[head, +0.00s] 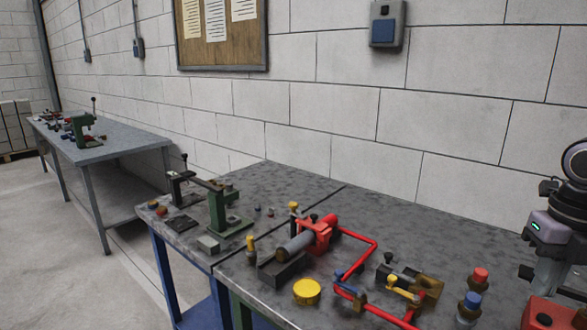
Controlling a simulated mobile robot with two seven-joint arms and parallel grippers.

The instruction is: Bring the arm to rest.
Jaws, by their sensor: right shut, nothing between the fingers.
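My right gripper (545,284) hangs at the right edge of the head view, pointing down beside the right end of the near workbench (400,210). It is shut and holds nothing. Part of my right arm is cut off by the picture edge. The gripper's lower end is close to a red block (552,316); I cannot tell whether they touch. My left gripper is not in view.
The bench holds a red bent pipe (372,250), a grey cylinder in a red clamp (297,246), a yellow disc (307,291), red and blue knobs (470,304) and a green press (222,208). A block wall (330,110) stands behind. The bench's back strip is clear.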

